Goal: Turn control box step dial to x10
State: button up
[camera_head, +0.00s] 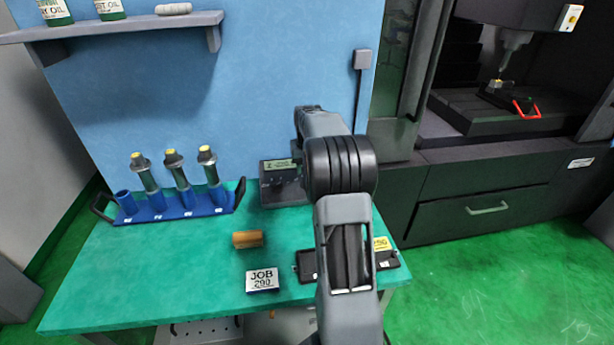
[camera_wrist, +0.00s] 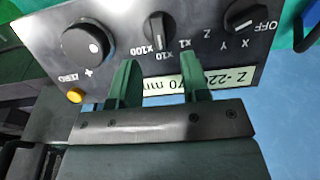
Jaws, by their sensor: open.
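The control box (camera_head: 275,188) stands at the back of the green bench against the blue wall, partly behind my arm. In the wrist view its dark panel (camera_wrist: 215,62) fills the upper part. Contact is not visible. The head view hides the gripper behind the arm.
A large round knob (camera_wrist: 85,44), an axis dial (camera_wrist: 240,15) and a yellow button (camera_wrist: 75,96) share the panel.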

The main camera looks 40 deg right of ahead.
notch_tip(320, 180, up, 9)
jog(key=s, duration=0.1)
jog(key=shift+a+f, duration=0.15)
jog(key=shift+a, duration=0.1)
dwell(0.5)
jog(key=s+a+f+n+t, duration=0.1)
jog(key=s+a+f+n, duration=0.1)
jog(key=s+a, duration=0.9)
jog(key=s+a+f+n+t, duration=0.1)
jog(key=s+a+f+n, duration=0.2)
jog(key=s+a, duration=0.7)
jog(key=a, duration=0.4)
jog(key=shift+s+a+f+y, duration=0.2)
jog(key=shift+s+f+y, duration=0.1)
jog(key=shift+s+f, duration=0.1)
